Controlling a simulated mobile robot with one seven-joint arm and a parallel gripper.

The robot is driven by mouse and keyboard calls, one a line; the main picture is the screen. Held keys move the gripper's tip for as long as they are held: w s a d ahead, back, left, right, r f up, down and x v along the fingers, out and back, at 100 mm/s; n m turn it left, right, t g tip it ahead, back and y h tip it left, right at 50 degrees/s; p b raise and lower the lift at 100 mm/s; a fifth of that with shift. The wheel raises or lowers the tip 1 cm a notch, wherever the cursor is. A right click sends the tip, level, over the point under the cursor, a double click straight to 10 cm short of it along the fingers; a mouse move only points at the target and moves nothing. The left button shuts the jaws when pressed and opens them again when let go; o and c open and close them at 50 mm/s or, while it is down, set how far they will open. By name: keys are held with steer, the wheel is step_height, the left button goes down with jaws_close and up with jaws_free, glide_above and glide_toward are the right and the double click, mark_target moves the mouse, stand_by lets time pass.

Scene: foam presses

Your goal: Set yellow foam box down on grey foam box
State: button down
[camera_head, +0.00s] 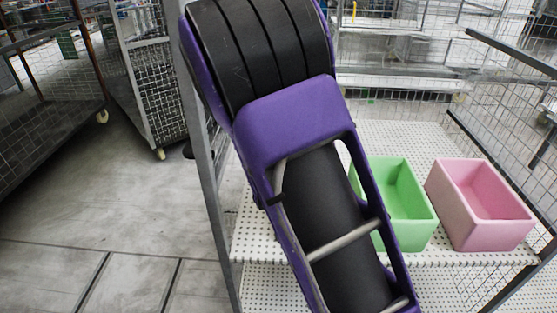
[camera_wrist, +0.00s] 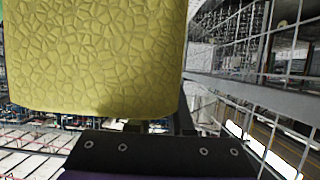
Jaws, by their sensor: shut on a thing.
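The yellow foam box (camera_wrist: 95,55) fills the upper left of the wrist view, close to the camera, with a cracked, pebbled surface pattern. My gripper (camera_wrist: 150,128) is shut on it; its dark body shows along the bottom of the wrist view, and the fingertips are mostly hidden. In the head view my purple and black arm covers the middle, and neither my gripper nor the yellow box can be seen there. The grey foam box is not seen in either view.
A green foam box (camera_head: 409,218) and a pink foam box (camera_head: 487,222) stand open-topped on a white perforated shelf (camera_head: 265,240). Wire mesh (camera_head: 500,150) sides the shelf at right. A mesh cart (camera_head: 150,85) stands at left beyond open grey floor (camera_head: 100,200).

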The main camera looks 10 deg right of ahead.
steer(key=shift+f+b, duration=2.3)
steer(key=shift+f, duration=0.3)
steer(key=c, duration=0.7)
jaws_free()
steer(key=shift+c, duration=0.2)
steer(key=shift+s, duration=0.1)
